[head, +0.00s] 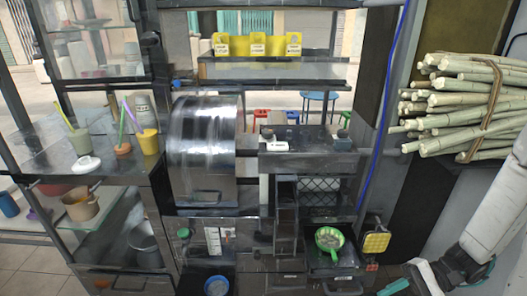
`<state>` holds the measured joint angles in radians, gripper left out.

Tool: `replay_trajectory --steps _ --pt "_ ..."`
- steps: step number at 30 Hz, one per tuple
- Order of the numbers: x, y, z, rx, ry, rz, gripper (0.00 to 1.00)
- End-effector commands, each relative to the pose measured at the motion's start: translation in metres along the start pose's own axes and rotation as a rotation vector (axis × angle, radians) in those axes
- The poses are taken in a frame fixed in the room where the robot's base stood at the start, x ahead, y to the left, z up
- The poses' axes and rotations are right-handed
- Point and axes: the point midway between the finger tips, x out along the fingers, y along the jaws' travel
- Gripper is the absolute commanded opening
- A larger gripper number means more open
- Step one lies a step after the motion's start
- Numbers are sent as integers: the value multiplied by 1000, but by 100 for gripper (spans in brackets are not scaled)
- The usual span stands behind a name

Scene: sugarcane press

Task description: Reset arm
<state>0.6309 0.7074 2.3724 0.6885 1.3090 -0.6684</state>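My white and grey arm (495,222) comes in from the right edge and bends down to the bottom right corner. Its joints (428,276) with greenish caps run off the bottom edge, so my gripper is not visible. The sugarcane press stands in the middle. Its shiny rounded metal housing (204,135) is at the left, and a dark chute (287,215) runs down at its centre. A green strainer (329,239) sits low on the right side of the press. The visible part of my arm is to the right of the press and appears apart from it.
A bundle of cane (465,105) tied with a band is at the upper right, above my arm. A yellow pad (375,243) sits beside the press. Cups, including a yellow one (148,141), stand on the left glass counter. Yellow holders (257,44) line the back shelf.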

Motion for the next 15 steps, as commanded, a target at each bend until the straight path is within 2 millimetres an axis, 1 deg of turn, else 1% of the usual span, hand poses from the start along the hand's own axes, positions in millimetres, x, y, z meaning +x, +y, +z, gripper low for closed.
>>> replay_trajectory --steps 1,3,8,15 --pt "-5 -9 13 -3 7 78 33" --pt "-10 -17 29 7 19 178 33" --pt "-21 -35 63 10 82 394 33" --pt "-35 -59 112 -34 241 677 33"
